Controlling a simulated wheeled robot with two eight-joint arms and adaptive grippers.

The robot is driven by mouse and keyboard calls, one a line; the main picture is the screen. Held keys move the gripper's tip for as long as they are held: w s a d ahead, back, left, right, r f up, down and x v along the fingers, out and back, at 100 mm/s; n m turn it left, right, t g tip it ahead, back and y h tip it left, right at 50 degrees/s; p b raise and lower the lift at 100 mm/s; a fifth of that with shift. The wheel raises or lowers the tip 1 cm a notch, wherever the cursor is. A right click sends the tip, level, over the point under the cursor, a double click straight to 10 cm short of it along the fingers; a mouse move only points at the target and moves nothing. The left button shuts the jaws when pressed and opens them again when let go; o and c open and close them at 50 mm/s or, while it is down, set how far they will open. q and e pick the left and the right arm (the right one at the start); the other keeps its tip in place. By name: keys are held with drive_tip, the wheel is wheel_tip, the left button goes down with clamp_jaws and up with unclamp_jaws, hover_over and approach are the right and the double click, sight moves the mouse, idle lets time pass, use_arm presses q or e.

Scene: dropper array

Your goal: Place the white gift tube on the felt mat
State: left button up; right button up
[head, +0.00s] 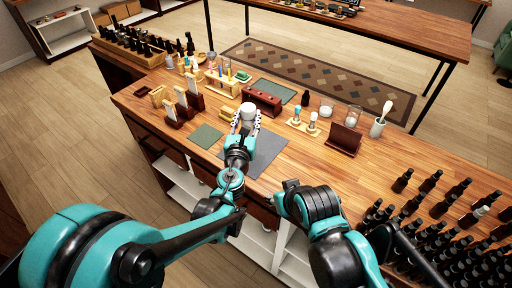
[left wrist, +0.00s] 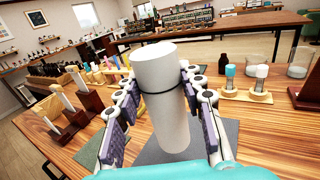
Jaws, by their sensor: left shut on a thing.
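The white gift tube (head: 248,111) is upright between the fingers of my left gripper (head: 246,122), near the far edge of a dark grey mat (head: 266,150). In the left wrist view the white tube (left wrist: 162,75) has a thin dark band around it, and the fingers of my left gripper (left wrist: 160,95) close on both its sides. The grey mat (left wrist: 228,135) shows behind and beside its lower end. I cannot tell whether the tube touches the mat. My right arm shows at lower centre, but its gripper is not visible.
A small green mat (head: 206,136) lies to the left and another green mat (head: 274,90) behind. A dark red rack (head: 262,102) stands just behind the tube. Several dark bottles (head: 440,230) crowd the right.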

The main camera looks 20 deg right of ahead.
use_arm(q)
drive_tip(key=s+d+r+m+g+h, duration=0.1)
drive_tip(key=s+d+r+h, duration=0.15)
drive_tip(key=d, duration=0.25)
drive_tip(key=s+d+r+m+g+h, duration=0.1)
drive_tip(key=s+d+m, duration=0.15)
drive_tip(key=d, duration=0.35)
drive_tip(key=shift+n, duration=0.45)
drive_tip(key=w+a+f+b, duration=0.1)
drive_tip(key=w+a+f, duration=0.1)
drive_tip(key=a, duration=0.1)
drive_tip(key=w+a+f+b, duration=0.1)
drive_tip(key=w+a+f, duration=0.1)
drive_tip(key=a, duration=0.1)
drive_tip(key=w+a+f+b, duration=0.1)
drive_tip(key=w+a+f, duration=0.1)
drive_tip(key=w, duration=0.1)
drive_tip(key=shift+w+a+f+b, duration=0.1)
drive_tip(key=shift+a+f+b, duration=0.2)
drive_tip(key=shift+a+b, duration=0.1)
drive_tip(key=shift+f+b, duration=0.95)
drive_tip(key=shift+f, duration=1.05)
drive_tip(key=shift+f, duration=0.1)
drive_tip(key=o, duration=1.2)
drive_tip(key=shift+c, duration=0.2)
